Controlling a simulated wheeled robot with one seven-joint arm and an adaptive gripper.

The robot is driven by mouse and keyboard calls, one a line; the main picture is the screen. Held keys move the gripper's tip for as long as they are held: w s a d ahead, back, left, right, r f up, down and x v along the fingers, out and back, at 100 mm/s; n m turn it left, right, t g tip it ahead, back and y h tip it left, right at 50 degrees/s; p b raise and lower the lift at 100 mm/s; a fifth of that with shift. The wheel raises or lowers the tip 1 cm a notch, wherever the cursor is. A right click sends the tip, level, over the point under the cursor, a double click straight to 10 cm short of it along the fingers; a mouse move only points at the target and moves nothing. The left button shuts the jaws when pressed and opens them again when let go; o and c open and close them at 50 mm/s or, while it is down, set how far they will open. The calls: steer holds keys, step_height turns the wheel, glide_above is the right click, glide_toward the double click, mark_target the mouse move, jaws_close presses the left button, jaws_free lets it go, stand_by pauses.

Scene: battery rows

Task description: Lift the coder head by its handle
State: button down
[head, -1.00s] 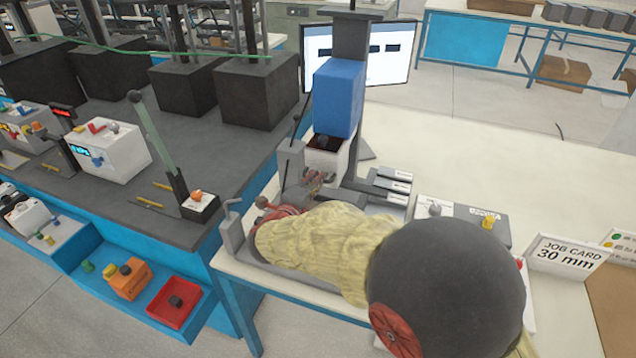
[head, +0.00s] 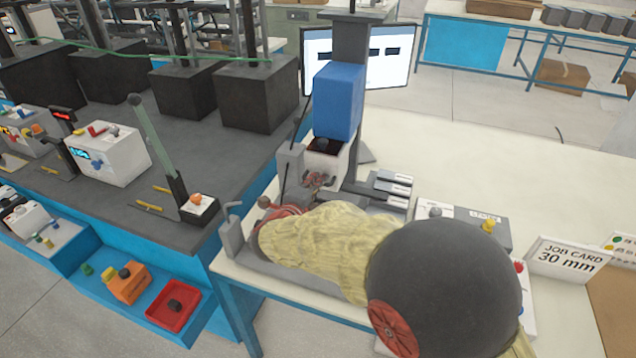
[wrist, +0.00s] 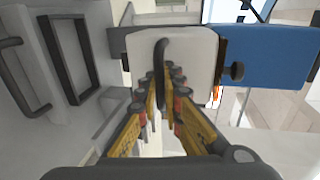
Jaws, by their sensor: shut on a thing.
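The coder head is a white block (head: 340,163) with a dark top, just below a blue housing (head: 338,98) on a dark column. In the wrist view the white block (wrist: 195,62) fills the upper middle, with a dark arched handle (wrist: 161,62) on its near face. My gripper (wrist: 159,90) has its jaws shut on this handle; the fingers partly hide its lower end. In the head view my gripper (head: 318,181) is small in front of the white block, and my sleeved arm hides part of the bench there.
A grey workbench with a tall lever (head: 155,145) stands at left. Several grey blocks (head: 385,187) lie right of the column. A job card reading 30 mm (head: 566,256) stands at right. A monitor (head: 390,55) is behind. The pale table (head: 500,150) is clear at the back right.

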mark_target(322, 163)
stand_by(0.4)
step_height(322, 163, up, 5)
steer(key=p, duration=0.3)
steer(key=shift+r, duration=0.1)
steer(key=c, duration=2.3)
jaws_free()
steer(key=shift+s, duration=0.1)
steer(key=v, duration=1.1)
steer(key=shift+s, duration=0.4)
steer(key=shift+a, duration=0.15)
